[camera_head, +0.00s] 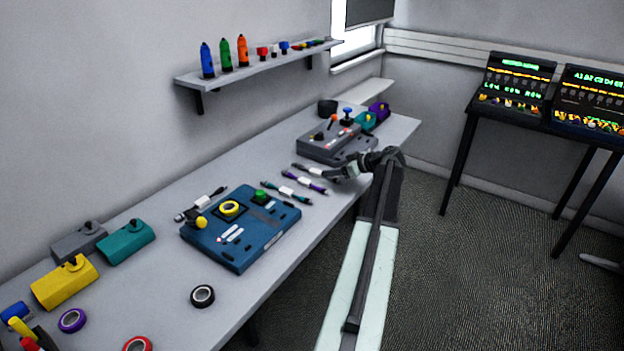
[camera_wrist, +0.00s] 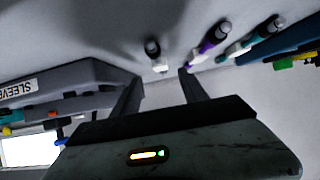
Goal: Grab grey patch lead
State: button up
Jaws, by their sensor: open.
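The grey patch lead (camera_head: 304,168), with dark ends and a white label, lies on the bench in front of the dark grey device. In the wrist view the lead (camera_wrist: 153,50) shows end-on just beyond the fingertips, roughly between them; part of it may be hidden. My gripper (camera_head: 340,177) is low over the bench at the lead's right end. In the wrist view my gripper (camera_wrist: 158,82) is open, with nothing held between its fingers. I cannot tell whether a finger touches the lead.
A purple lead (camera_head: 306,181) and a teal lead (camera_head: 285,194) lie close beside the grey one. The dark grey device (camera_head: 325,150) stands behind, and a blue board (camera_head: 245,244) lies nearer. The bench's front edge is near my arm.

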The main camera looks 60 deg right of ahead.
aim_at(317, 171)
jog(key=b+x, duration=0.2)
jog(key=x, duration=0.4)
jog(key=shift+w+f, duration=0.1)
jog(key=shift+w, duration=0.35)
grip_shut()
